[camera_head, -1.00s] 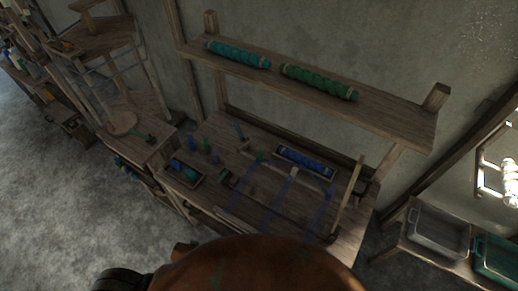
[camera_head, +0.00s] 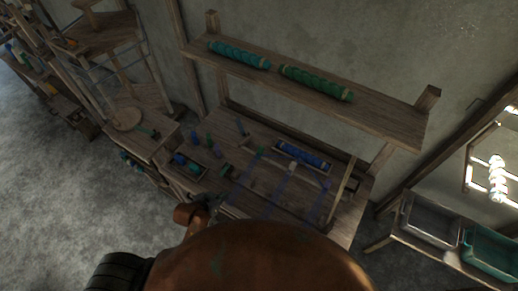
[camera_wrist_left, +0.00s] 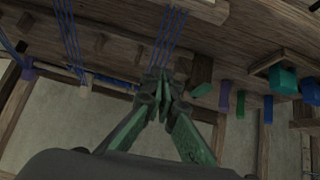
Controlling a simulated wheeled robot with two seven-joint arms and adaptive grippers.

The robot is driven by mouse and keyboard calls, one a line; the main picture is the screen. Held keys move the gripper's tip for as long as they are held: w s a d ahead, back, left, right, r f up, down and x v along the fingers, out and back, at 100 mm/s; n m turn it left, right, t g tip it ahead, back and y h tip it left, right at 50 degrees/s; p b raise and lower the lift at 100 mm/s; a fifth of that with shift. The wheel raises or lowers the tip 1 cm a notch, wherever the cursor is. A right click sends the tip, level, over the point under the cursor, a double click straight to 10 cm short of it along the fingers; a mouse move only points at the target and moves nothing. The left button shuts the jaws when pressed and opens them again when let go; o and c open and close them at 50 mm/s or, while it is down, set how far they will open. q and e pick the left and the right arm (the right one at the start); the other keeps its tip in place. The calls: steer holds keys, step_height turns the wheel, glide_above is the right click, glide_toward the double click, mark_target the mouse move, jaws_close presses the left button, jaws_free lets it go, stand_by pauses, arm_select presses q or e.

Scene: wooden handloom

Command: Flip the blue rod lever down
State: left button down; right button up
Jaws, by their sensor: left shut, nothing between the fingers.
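The loom table (camera_head: 335,237) carries several small upright coloured pegs on its left part. In the left wrist view, a blue peg (camera_wrist_left: 268,109) and a purple peg (camera_wrist_left: 224,95) show right of the fingers. I cannot tell which one is the rod lever. My left gripper (camera_wrist_left: 160,88) is shut and empty, with its fingertips near blue threads (camera_wrist_left: 170,40) and the wooden frame. In the head view the left gripper (camera_head: 211,201) is small and dark at the table's front edge.
A box of blue spools (camera_head: 303,157) lies at the table's back. A shelf (camera_head: 370,110) with teal and green yarn rolls spans above. Grey and teal bins (camera_head: 432,222) stand at right.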

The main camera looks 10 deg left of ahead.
arm_select(q)
steer(key=w+d+r+t+h, duration=0.1)
steer(key=w+d+r+t, duration=0.2)
steer(key=w, duration=0.6)
steer(key=w+d+r+t+h, duration=0.1)
steer(key=w+d+t, duration=0.3)
steer(key=w, duration=0.4)
steer(key=shift+w+d+r+t+p, duration=0.3)
steer(key=shift+w+r+p, duration=0.1)
steer(key=shift+r, duration=0.5)
steer(key=shift+w, duration=0.1)
glide_above(260, 156)
steer(key=w, duration=0.2)
steer(key=shift+s+d+f, duration=0.1)
steer(key=shift+d+f, duration=0.1)
steer(key=shift+f, duration=0.35)
steer(key=f, duration=0.1)
steer(key=s+f, duration=0.1)
steer(key=shift+a+f+b, duration=0.2)
steer(key=shift+f+b, duration=0.1)
steer(key=shift+s+a+f, duration=0.15)
steer(key=shift+s+f, duration=0.2)
steer(key=shift+f, duration=0.15)
